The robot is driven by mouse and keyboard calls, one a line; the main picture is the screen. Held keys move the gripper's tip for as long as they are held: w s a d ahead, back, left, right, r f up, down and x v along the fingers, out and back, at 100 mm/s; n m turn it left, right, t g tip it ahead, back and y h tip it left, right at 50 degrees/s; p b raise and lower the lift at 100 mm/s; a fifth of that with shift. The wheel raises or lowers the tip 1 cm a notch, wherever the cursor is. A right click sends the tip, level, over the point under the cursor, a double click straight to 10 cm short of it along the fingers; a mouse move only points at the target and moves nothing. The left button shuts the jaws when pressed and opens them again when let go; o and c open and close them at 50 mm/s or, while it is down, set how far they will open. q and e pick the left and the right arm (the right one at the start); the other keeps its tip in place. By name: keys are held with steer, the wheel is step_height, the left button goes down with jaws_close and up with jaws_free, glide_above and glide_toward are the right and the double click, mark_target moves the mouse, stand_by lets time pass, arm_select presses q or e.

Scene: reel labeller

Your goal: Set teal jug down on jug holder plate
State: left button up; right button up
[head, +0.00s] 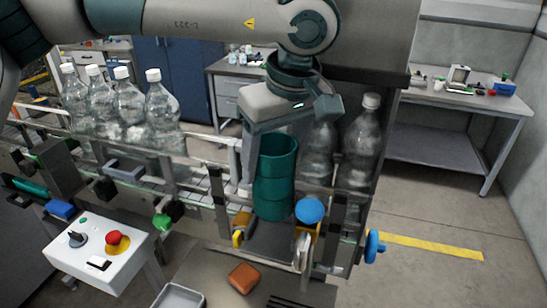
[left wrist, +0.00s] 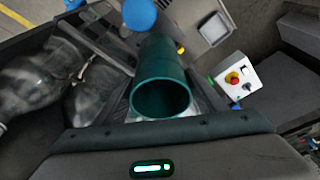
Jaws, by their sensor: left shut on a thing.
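The teal jug (head: 275,178) is upright in the head view, at the front of the conveyor line. My left gripper (head: 266,145) is above and around its upper part, shut on it. In the left wrist view I look down into the open mouth of the jug (left wrist: 161,97). A dark flat plate (head: 272,243), which looks like the jug holder plate, lies under and in front of the jug. The jug hides part of it, and I cannot tell whether the jug's base touches it. My right gripper is not in view.
Clear bottles (head: 162,105) stand on the conveyor at left, and more (head: 362,140) stand close right of the jug. A blue round knob (head: 310,210) is beside the jug's base. A control box (head: 100,250), an orange-brown block (head: 243,278) and a pale tray (head: 178,298) are in front.

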mark_target(274, 193)
arm_select(q)
steer(key=shift+f, duration=0.15)
steer(key=shift+f+b, duration=0.6)
steer(key=shift+f, duration=1.2)
steer(key=shift+f+b, duration=0.2)
steer(key=shift+b, duration=0.2)
steer(key=shift+f+b, duration=1.7)
steer(key=o, duration=1.6)
